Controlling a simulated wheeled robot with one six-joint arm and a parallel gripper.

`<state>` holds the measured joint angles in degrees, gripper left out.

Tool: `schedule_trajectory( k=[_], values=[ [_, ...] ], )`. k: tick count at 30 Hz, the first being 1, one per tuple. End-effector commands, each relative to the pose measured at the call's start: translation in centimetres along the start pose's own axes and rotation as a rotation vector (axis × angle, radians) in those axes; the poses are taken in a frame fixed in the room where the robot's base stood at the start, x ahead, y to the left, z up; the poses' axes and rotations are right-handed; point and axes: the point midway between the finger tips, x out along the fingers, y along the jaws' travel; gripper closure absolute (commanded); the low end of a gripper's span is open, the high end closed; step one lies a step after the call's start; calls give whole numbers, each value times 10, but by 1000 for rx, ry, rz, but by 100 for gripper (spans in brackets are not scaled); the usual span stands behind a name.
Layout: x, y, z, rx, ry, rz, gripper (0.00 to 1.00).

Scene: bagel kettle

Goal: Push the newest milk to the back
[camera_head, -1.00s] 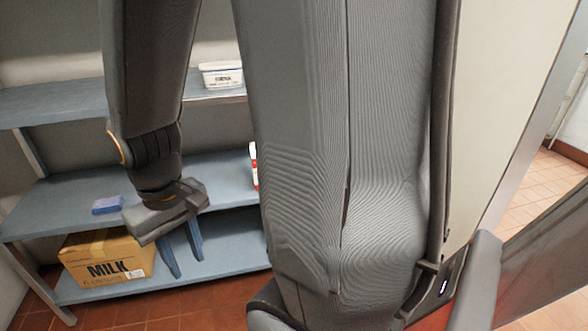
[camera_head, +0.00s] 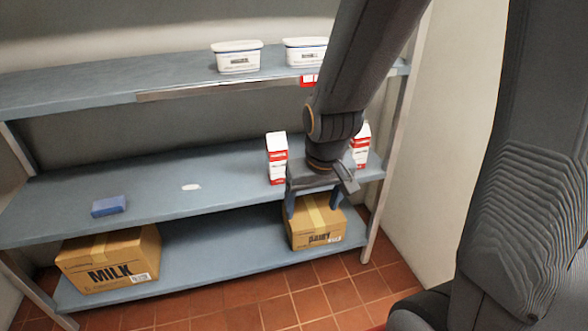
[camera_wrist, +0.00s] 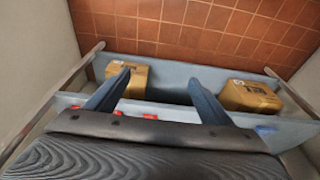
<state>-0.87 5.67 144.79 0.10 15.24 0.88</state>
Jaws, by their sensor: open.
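A white and red milk carton (camera_head: 277,160) stands upright on the middle shelf (camera_head: 225,195), left of my gripper. A second similar carton (camera_head: 361,146) stands right of my gripper, partly covered by my arm. I cannot tell which is newest. My gripper (camera_head: 313,204) is open and empty in front of the middle shelf, its two blue fingers pointing down between the cartons as seen in the head view. In the wrist view my gripper (camera_wrist: 157,82) shows its fingers spread, with small red parts (camera_wrist: 150,117) by its base, probably of the cartons.
A MILK box (camera_head: 110,262) and a DAIRY box (camera_head: 315,222) sit on the bottom shelf. White tubs (camera_head: 238,58) stand above. The middle shelf's centre is mostly clear.

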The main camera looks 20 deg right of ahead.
Motion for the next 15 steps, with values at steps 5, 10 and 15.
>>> schedule_trajectory(
  k=[5, 10, 15],
  values=[
    [84, 2, -89, 2, 304, 4, 25],
    [132, 4, -166, 0, 609, 3, 25],
    [161, 4, -224, -2, 908, 3, 25]
  ],
)
